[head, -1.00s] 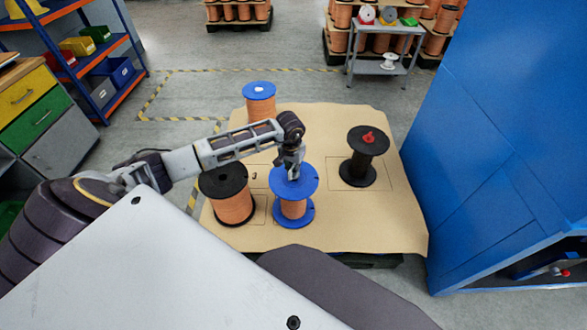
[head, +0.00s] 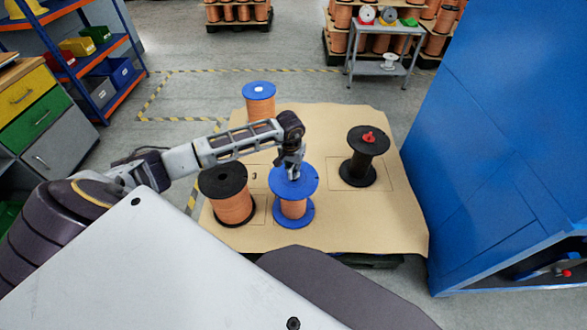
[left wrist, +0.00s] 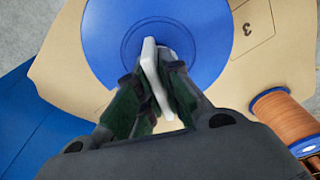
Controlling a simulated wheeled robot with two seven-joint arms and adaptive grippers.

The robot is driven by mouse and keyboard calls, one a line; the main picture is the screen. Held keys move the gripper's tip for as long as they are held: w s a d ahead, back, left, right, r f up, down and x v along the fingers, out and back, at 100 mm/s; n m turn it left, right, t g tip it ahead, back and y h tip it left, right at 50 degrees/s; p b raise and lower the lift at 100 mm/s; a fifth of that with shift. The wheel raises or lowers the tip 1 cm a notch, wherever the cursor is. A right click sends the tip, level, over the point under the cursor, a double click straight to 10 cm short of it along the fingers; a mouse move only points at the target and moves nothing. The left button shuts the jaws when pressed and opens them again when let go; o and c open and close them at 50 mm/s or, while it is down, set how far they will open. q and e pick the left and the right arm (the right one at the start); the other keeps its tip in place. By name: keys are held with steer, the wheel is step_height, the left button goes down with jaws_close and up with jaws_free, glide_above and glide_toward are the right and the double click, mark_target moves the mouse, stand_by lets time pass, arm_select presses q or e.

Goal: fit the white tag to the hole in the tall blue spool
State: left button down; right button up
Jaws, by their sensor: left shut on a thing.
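The tall blue spool (head: 293,210) stands at the front middle of the brown sheet, with copper-coloured winding between its blue flanges. My left gripper (head: 292,175) is right above its top flange, pointing down. In the left wrist view, the fingers (left wrist: 157,95) are shut on the white tag (left wrist: 153,72), which stands on edge between them over the middle of the blue flange (left wrist: 110,40). The gripper and tag cover the hole. I cannot tell whether the tag touches the spool. My right gripper is not in view.
A black-flanged copper spool (head: 229,196) stands close on the left. A black spool (head: 363,157) with a red piece on top is to the right, and a blue spool (head: 259,101) with a white tag is behind.

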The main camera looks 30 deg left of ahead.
arm_select(q)
steer(key=shift+f+b, duration=0.95)
steer(key=shift+f, duration=0.2)
stand_by(0.6)
steer(key=c, duration=1.5)
jaws_free()
steer(key=shift+r, duration=0.2)
steer(key=shift+s+d+r, duration=0.1)
steer(key=shift+s+r, duration=0.15)
steer(key=shift+r, duration=1.7)
steer(key=shift+s+a+r, duration=0.1)
steer(key=shift+s+r, duration=0.15)
steer(key=shift+r, duration=1.65)
steer(key=shift+s+d+r, duration=0.1)
steer(key=shift+s+r, duration=0.15)
steer(key=shift+r, duration=1.7)
steer(key=shift+r, duration=0.1)
step_height(320, 180, up, 9)
steer(key=p, duration=0.9)
steer(key=shift+r+p, duration=0.4)
steer(key=shift+p, duration=0.15)
steer(key=shift+f, duration=0.1)
